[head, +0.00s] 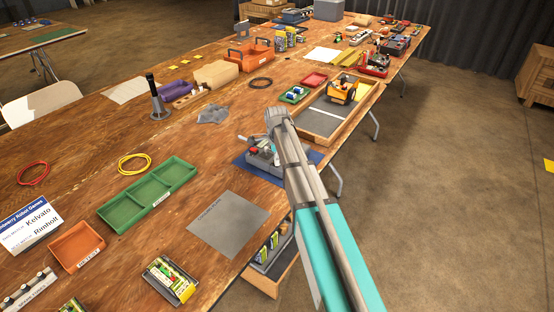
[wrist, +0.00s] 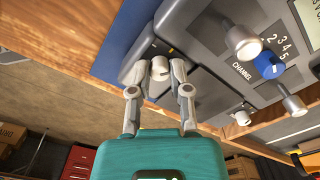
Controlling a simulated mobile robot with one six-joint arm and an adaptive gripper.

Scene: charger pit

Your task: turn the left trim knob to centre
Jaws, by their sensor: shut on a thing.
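A grey transmitter (head: 258,158) lies on a blue mat (head: 240,162) near the table's right edge; my arm covers part of it in the head view. In the wrist view its grey panel (wrist: 205,40) fills the upper middle. My gripper (wrist: 160,67) has its two fingers on either side of a small pale knob (wrist: 159,73), shut on it. A small yellow mark shows on the panel just beyond the knob. The knob's pointer direction is too small to tell. I cannot tell from the view whether it is the left trim knob.
A blue channel knob (wrist: 269,65) and silver sticks (wrist: 247,48) stand up from the panel to the right of my gripper. A grey sheet (head: 228,224) lies nearer on the table.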

